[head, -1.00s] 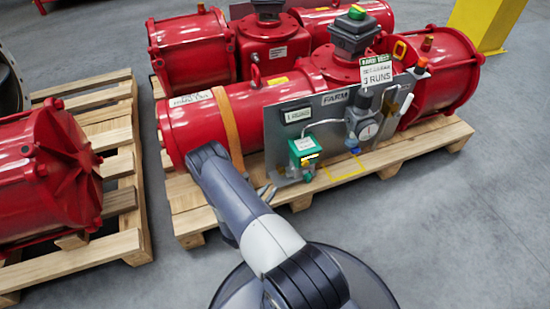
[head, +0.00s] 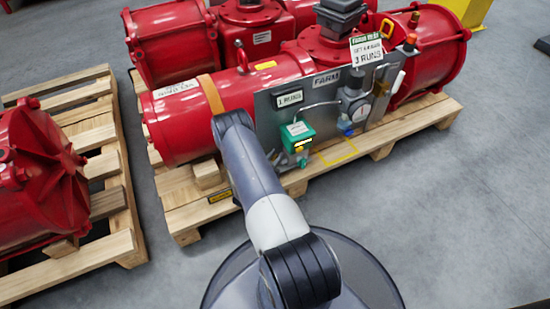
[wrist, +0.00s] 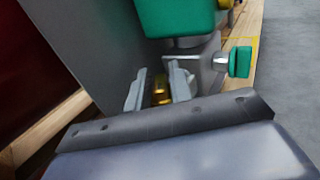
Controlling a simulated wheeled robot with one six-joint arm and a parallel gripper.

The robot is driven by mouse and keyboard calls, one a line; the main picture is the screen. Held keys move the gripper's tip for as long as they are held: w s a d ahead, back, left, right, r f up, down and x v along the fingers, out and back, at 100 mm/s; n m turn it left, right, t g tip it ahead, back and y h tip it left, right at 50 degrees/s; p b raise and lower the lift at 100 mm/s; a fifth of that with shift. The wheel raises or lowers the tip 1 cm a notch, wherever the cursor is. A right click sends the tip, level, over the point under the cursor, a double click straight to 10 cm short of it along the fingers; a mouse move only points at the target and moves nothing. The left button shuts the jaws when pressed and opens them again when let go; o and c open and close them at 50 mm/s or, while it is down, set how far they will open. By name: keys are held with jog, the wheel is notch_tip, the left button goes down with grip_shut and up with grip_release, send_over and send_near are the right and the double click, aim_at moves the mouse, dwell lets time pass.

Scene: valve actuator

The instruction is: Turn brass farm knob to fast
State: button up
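The brass knob (wrist: 161,88) shows in the wrist view as a small gold part low on the grey panel, between my gripper's two fingers. My gripper (wrist: 158,90) is open, with a finger on either side of the brass part; a dark gap shows beside the left finger. Whether the right finger touches it I cannot tell. In the head view my arm hides the gripper and this knob. The grey FARM panel (head: 327,97) carries a green box (head: 297,133), which also fills the top of the wrist view (wrist: 178,14).
A green knob (wrist: 240,61) on a metal stem sits close right of the fingers. A gauge and regulator (head: 358,108) with a blue knob (head: 346,131) stand farther right. The red actuator (head: 185,120) lies on a wooden pallet (head: 395,135). Grey floor is clear in front.

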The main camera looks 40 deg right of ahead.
jog(key=shift+w+d, duration=0.1)
jog(key=shift+d, duration=0.05)
jog(key=shift+c, duration=0.2)
grip_shut()
jog(key=shift+d+n+t+y, duration=0.1)
jog(key=shift+n+t+y, duration=0.5)
jog(key=shift+t, duration=0.4)
jog(key=shift+n+t+y+b, duration=0.3)
jog(key=shift+n+t+y, duration=1)
jog(key=shift+n+t, duration=0.6)
